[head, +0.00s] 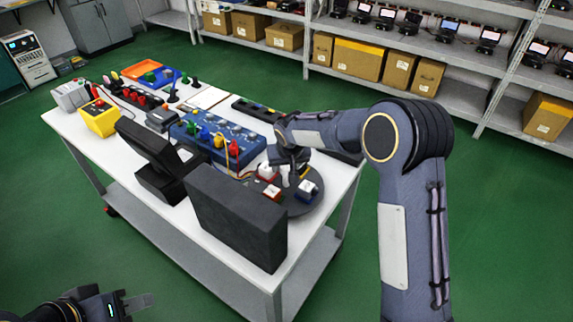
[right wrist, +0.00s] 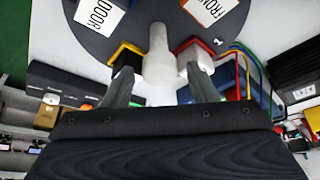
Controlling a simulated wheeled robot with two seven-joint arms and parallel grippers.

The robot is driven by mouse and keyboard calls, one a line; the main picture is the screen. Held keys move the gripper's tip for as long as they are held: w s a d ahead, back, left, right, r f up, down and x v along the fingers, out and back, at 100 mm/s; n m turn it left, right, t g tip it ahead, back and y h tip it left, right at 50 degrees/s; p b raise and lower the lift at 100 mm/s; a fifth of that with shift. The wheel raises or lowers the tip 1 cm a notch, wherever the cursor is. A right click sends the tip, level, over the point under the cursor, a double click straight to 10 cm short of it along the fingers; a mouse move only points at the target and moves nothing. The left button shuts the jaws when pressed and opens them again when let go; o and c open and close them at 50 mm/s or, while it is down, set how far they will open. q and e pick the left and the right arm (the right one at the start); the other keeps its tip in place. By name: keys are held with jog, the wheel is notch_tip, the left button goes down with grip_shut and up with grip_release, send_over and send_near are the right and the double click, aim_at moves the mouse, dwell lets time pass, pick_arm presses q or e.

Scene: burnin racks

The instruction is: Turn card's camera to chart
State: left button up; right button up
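A dark round turntable (head: 300,206) sits at the right end of the white table, bearing small blocks with white tops. In the right wrist view the disc (right wrist: 150,20) carries a label reading "DOOR" (right wrist: 97,14), a partly cut label starting "FRON" (right wrist: 208,8) and a white post (right wrist: 159,58). My right gripper (right wrist: 161,92) is open, its fingers on either side of the post's near end; contact is unclear. My left gripper (head: 128,303) is low at left, away from the table; its opening is unclear.
A black upright box (head: 238,218) and a black tilted device (head: 150,150) stand along the near edge. A blue panel with coloured knobs (head: 215,138) is behind them. A yellow box (head: 100,118) stands at left. Shelves with cartons (head: 357,60) line the back; green floor is clear.

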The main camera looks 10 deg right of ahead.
grip_shut()
dwell(0.3)
